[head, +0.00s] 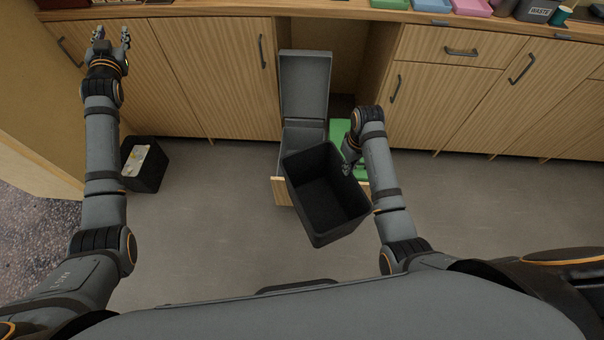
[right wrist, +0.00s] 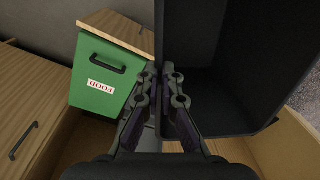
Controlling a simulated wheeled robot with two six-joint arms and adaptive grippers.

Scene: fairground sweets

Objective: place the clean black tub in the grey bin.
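The clean black tub (head: 325,228) looks empty and is tilted, held in front of the pulled-out drawer and partly over the grey bin. My right gripper (head: 348,166) is shut on the tub's wall at its right side; the right wrist view shows one finger on each side of the wall (right wrist: 212,60). The grey bin (head: 300,138) stands in the pulled-out drawer with its lid (head: 304,84) raised; the tub hides its front part. My left gripper (head: 111,42) is open and empty, high at the left near the counter.
A second black tub (head: 144,184) with light-coloured scraps stands on the floor at left. A green bin (head: 338,130) is beside the grey one; its FOOD label (right wrist: 102,87) shows in the right wrist view. Wooden cupboards (head: 205,80) line the back. The grey floor between is clear.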

